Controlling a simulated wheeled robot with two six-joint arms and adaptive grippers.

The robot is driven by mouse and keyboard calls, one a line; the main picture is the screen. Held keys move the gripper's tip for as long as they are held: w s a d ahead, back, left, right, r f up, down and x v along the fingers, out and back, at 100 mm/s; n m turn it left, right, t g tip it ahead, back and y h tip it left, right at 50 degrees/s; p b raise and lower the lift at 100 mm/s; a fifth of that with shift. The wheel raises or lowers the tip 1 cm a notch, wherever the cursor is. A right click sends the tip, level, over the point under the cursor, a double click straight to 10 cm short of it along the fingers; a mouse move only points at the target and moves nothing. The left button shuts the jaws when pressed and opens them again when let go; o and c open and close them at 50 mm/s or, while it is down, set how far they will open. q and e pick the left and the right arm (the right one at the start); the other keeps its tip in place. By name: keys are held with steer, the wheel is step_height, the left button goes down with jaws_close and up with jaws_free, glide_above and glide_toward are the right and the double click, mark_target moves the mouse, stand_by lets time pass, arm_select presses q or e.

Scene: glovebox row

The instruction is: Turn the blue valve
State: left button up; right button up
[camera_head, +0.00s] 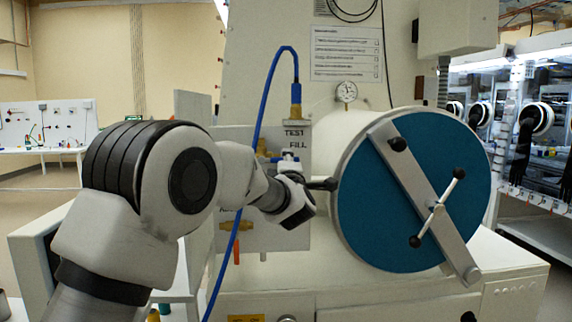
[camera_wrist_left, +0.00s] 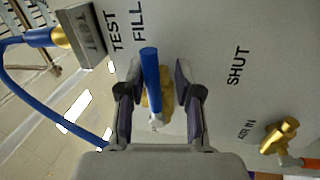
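The blue valve is a blue lever (camera_wrist_left: 150,72) on a brass body (camera_wrist_left: 163,92), on the grey panel below the word FILL in the left wrist view. My left gripper (camera_wrist_left: 154,90) is open, with one dark finger on each side of the lever. Gaps show between the lever and both fingers. In the head view my left arm reaches to the panel, and its wrist and gripper (camera_head: 287,185) hide most of the valve. My right gripper is not in view.
A blue hose (camera_head: 262,105) loops from a brass fitting (camera_head: 295,92) down past my left arm. A large round blue door (camera_head: 375,215) with a bar and handles stands close on the right. Another brass valve (camera_wrist_left: 279,136) sits lower on the panel.

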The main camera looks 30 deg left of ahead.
arm_select(q)
steer(key=v, duration=1.2)
steer(key=shift+f, duration=0.1)
stand_by(0.4)
